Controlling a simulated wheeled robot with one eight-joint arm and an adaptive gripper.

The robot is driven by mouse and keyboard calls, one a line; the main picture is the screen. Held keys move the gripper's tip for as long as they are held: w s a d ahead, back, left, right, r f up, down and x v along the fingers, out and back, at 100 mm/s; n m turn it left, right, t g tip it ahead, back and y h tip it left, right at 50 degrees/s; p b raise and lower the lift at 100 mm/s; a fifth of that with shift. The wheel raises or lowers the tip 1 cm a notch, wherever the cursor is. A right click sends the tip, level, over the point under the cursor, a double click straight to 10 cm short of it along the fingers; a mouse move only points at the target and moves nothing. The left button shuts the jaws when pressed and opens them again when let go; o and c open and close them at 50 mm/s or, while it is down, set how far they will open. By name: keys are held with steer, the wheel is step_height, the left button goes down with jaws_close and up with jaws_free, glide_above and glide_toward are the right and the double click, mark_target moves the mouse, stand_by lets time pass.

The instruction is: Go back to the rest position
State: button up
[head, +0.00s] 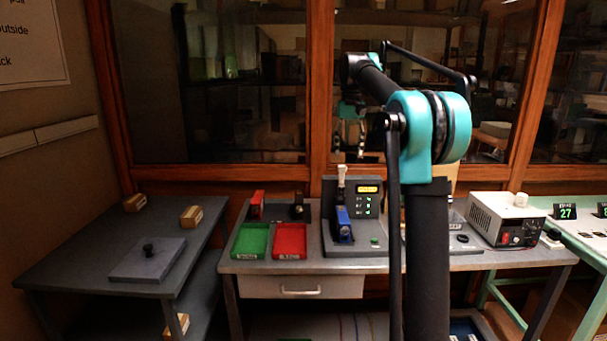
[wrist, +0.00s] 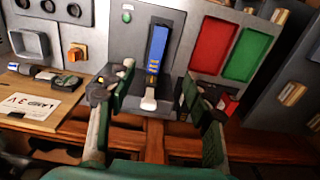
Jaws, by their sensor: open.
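My gripper (head: 350,138) is raised above the bench in the head view, in front of the window. It is open and nothing shows between its fingers. In the wrist view my gripper (wrist: 150,97) has its two fingers spread on either side of a white-tipped lever (wrist: 148,102), seen beyond them. The grey device (head: 352,203) with a lit display stands on the bench below. A blue piece (head: 343,226) is in it and also shows in the wrist view (wrist: 157,52). My arm covers part of the bench right of the device.
A green tray (head: 250,241) and a red tray (head: 289,241) lie left of the device. A white power unit (head: 506,218) stands to the right. A lower dark table (head: 85,240) at left carries small wooden blocks and a knobbed plate (head: 148,260). Window frames stand behind the bench.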

steer(key=s+d+f+t, duration=0.2)
steer(key=s+f, duration=1.6)
steer(key=s+d+f+t, duration=0.2)
steer(key=s+f, duration=1.6)
steer(key=s, duration=0.1)
steer(key=shift+s, duration=0.2)
